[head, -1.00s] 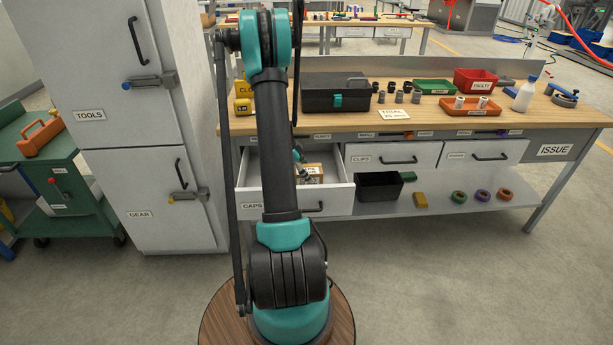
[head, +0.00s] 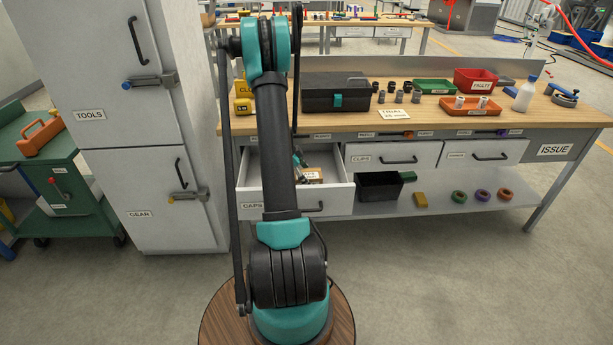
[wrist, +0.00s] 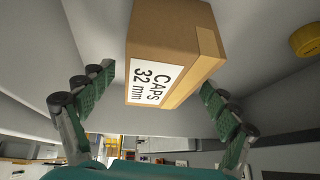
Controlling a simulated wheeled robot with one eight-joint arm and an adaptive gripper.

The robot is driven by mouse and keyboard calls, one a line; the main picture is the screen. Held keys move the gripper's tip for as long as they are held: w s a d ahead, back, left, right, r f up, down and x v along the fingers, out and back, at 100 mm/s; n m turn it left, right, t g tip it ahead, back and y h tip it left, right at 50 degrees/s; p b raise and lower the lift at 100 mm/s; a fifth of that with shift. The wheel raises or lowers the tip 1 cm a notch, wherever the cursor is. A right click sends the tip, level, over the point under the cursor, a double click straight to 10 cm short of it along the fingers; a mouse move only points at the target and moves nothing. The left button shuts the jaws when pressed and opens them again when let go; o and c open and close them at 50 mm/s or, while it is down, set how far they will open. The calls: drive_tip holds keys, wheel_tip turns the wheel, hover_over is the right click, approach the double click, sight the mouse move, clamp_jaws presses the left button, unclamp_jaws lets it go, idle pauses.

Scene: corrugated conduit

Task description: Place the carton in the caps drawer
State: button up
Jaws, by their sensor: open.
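The carton (wrist: 175,35) is a brown box with a white "CAPS 32 mm" label. In the wrist view it lies between the spread green fingers of my gripper (wrist: 157,80), with a visible gap at the left finger. The caps drawer (head: 240,206) is pulled open under the bench, at the left. In the head view a part of the carton (head: 313,175) shows inside the drawer. My arm hides much of the drawer's inside and most of my gripper. Whether the carton rests fully on the drawer floor is hard to see.
A yellow round object (wrist: 305,42) shows at the wrist view's right edge. The clips drawer (head: 375,160) to the right is shut. A black bin (head: 378,190) stands on the lower shelf. The grey cabinet (head: 150,190) stands close on the left.

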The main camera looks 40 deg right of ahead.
drive_tip(key=v, duration=1.1)
drive_tip(key=s+a+r+n+t, duration=0.1)
drive_tip(key=a+r+n, duration=0.1)
drive_tip(key=a, duration=0.2)
drive_tip(key=s+a+r+n+y, duration=0.1)
drive_tip(key=a+n, duration=0.2)
drive_tip(key=s+a+r+n+t, duration=0.1)
drive_tip(key=s+a+r+n, duration=0.1)
drive_tip(key=a, duration=0.2)
drive_tip(key=s+a+n+t+y, duration=0.2)
drive_tip(key=s+a+n, duration=0.6)
drive_tip(key=a, duration=0.2)
drive_tip(key=s+a+n+t+y, duration=0.2)
drive_tip(key=s+a+n+y, duration=0.1)
drive_tip(key=s+a+n, duration=0.5)
drive_tip(key=a, duration=0.2)
drive_tip(key=shift+s+a+n, duration=0.25)
drive_tip(key=shift+a+n, duration=0.05)
drive_tip(key=shift+a, duration=0.1)
drive_tip(key=shift+r, duration=0.1)
